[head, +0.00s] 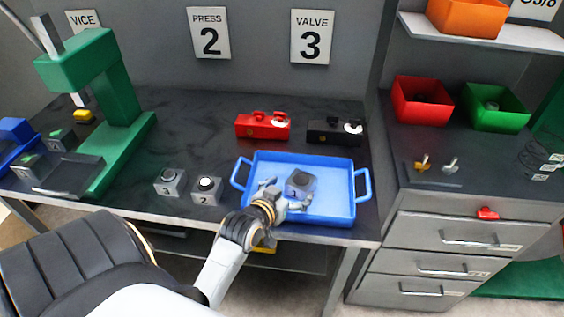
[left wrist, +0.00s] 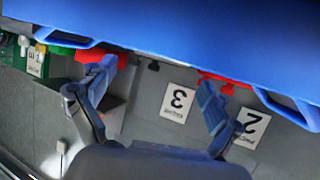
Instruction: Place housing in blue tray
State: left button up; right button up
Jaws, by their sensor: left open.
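The blue tray (head: 338,205) stands on the dark bench, with a handle at each end. A grey housing marked 1 (head: 301,180) sits inside the tray, left of its middle. Two similar housings, marked 3 (head: 169,183) and 2 (head: 206,191), stand on the bench left of the tray. My left gripper (head: 287,196) reaches over the tray's front edge, its open fingers by the housing marked 1; exact contact is unclear. In the left wrist view the open, spread fingers (left wrist: 158,92) show below the blue tray (left wrist: 180,22); no housing shows between them.
A red valve block (head: 263,127) and a black one (head: 333,132) stand behind the tray. A green press (head: 112,95) stands at left. Red (head: 421,103) and green (head: 494,108) bins sit on the cabinet at right. Bare bench lies between the press and the valve blocks.

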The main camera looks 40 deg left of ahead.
pick_arm(q)
jog(key=v, duration=0.5)
jog(key=shift+s+r+b, duration=0.15)
jog(key=shift+s+b, duration=0.1)
jog(key=shift+b, duration=0.05)
